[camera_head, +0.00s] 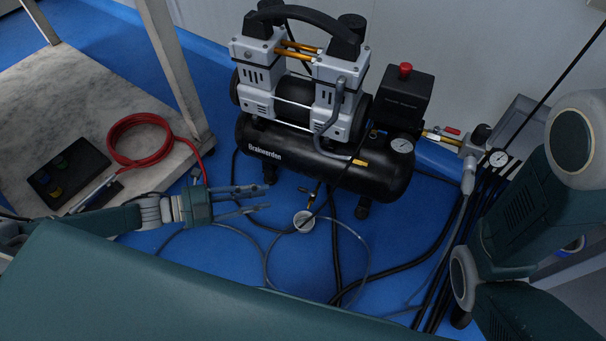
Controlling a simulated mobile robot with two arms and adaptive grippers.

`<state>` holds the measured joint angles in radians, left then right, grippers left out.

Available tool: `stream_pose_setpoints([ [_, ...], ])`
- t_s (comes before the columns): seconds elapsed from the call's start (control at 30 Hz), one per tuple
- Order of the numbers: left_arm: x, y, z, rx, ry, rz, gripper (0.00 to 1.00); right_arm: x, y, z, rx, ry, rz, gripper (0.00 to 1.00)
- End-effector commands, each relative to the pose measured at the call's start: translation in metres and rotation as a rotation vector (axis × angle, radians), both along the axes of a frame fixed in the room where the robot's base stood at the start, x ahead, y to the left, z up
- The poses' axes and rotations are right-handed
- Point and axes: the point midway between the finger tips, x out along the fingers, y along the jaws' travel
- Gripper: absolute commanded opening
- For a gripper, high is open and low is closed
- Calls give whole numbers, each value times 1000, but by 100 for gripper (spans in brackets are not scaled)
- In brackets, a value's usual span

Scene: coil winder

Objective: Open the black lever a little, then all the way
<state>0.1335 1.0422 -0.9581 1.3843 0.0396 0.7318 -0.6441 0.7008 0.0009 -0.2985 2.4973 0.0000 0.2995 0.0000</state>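A black air compressor (315,165) with silver motor heads stands on the blue floor. In front of it a round white gauge (304,222) hangs on a thin hose. A small dark fitting (309,193) sits just above this gauge; I cannot tell for sure that it is the black lever. My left gripper (267,197) reaches in from the left, low in front of the compressor. Its fingers are apart and empty, pointing right, a little left of the gauge. My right arm fills the right edge, and its gripper is not visible.
A red lever (452,130) sits on the valve at the compressor's right, beside another gauge (498,158). Black hoses (425,240) run along the floor. At left a marble-topped table (50,95) carries a coiled red hose (140,142) and a black tray (62,172).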

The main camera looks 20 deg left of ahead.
Motion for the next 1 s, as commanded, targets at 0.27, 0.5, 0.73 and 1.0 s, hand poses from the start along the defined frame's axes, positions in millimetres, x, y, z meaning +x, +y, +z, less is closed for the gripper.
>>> stream_pose_setpoints([
  [0.27, 19, -27, -16, 2, -2, -2, 29, -6, -1, -26, 2, -9, 3, 62],
  [0.5, 44, -63, -27, 1, -1, -2, 29, -4, 0, -52, 1, -6, 3, 62],
  [0.73, 57, -81, -30, 2, 0, -1, 29, -2, 0, -62, 0, -3, 3, 62],
  [1.0, 58, -84, -30, 4, 2, 1, 29, -1, 0, -62, -1, -1, 3, 62],
])
